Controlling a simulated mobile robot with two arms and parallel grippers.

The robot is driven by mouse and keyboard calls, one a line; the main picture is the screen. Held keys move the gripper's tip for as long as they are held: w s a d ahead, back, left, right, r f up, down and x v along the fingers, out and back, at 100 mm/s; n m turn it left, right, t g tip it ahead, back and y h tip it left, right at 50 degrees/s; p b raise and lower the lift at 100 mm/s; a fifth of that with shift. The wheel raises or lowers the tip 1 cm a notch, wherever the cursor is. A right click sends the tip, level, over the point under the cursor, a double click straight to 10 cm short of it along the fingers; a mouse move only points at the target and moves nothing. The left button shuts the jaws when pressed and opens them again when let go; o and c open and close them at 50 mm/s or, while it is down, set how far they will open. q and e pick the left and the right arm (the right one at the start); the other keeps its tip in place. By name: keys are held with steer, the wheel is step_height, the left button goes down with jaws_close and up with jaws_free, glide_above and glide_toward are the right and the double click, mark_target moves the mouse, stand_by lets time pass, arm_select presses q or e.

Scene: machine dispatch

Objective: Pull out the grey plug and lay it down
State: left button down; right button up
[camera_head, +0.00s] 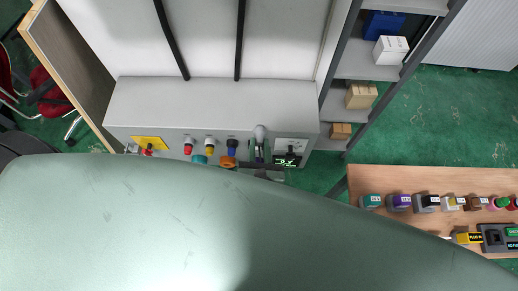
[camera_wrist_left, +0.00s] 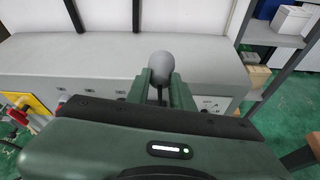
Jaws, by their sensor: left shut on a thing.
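The grey plug (camera_head: 260,132) is at the front edge of the grey machine console (camera_head: 215,95); its rounded end points up. My left gripper (camera_head: 257,152) is shut on it. In the left wrist view the grey plug (camera_wrist_left: 161,66) stands between the two green fingers (camera_wrist_left: 160,88). Whether its lower end is in a socket is hidden by the fingers and gripper body. My right gripper is not in view.
A wooden table (camera_head: 440,178) with several coloured blocks stands at right. My large green link hides much of the lower head view.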

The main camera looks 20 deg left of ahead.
arm_select(q)
steer(key=w, duration=0.2)
steer(key=w+a+p, duration=0.1)
steer(key=w, duration=0.1)
steer(key=w+p, duration=0.1)
steer(key=w, duration=0.1)
steer(key=shift+a, duration=0.35)
steer(key=p, duration=0.1)
glide_above(261, 121)
steer(key=shift+s+d+f, duration=0.1)
steer(key=shift+s+f, duration=0.2)
steer(key=shift+s, duration=0.15)
steer(key=shift+s+f+b, duration=0.15)
steer(key=shift+f+b, duration=1.15)
steer(key=shift+f, duration=0.7)
steer(key=shift+f+b, duration=0.4)
steer(key=shift+f, duration=0.2)
